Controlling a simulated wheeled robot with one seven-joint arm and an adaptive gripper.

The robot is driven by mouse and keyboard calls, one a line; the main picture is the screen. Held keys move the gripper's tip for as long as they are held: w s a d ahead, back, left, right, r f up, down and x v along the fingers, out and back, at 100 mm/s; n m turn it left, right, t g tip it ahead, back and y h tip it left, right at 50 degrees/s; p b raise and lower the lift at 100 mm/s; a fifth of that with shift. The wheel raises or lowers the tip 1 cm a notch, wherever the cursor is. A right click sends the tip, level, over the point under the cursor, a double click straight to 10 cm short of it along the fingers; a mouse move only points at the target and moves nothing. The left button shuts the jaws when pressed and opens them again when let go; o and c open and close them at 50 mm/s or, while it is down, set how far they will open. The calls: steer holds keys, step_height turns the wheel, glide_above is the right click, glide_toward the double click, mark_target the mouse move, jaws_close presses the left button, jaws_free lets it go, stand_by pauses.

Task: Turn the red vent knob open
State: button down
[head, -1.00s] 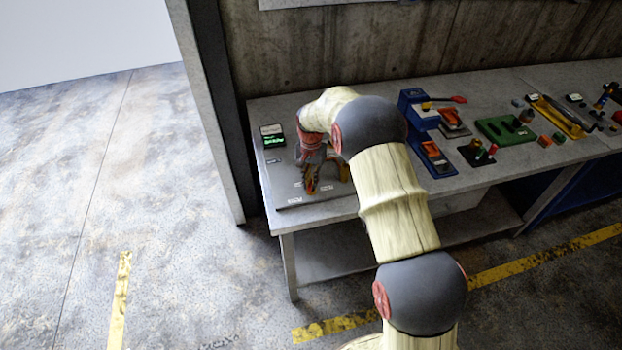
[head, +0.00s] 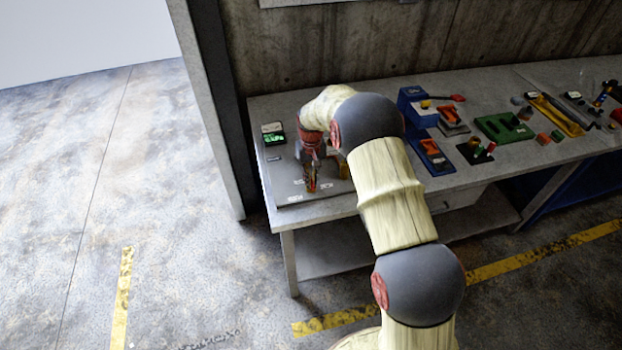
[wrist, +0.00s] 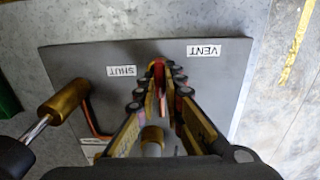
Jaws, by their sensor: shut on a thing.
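The red vent knob (wrist: 158,70) shows as a narrow red strip between my fingertips in the wrist view; most of it is hidden by the fingers. My gripper (wrist: 158,76) is shut on it.
A brass-coloured cylinder on a metal rod (wrist: 65,101) stands left of my fingers in the wrist view. Blue fixtures (head: 418,108) and a green block (head: 503,127) stand right of my arm.

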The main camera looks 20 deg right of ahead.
steer(key=shift+w, duration=0.1)
stand_by(0.3)
steer(key=c, duration=1.9)
jaws_free()
steer(key=shift+r, duration=0.1)
step_height(320, 180, up, 12)
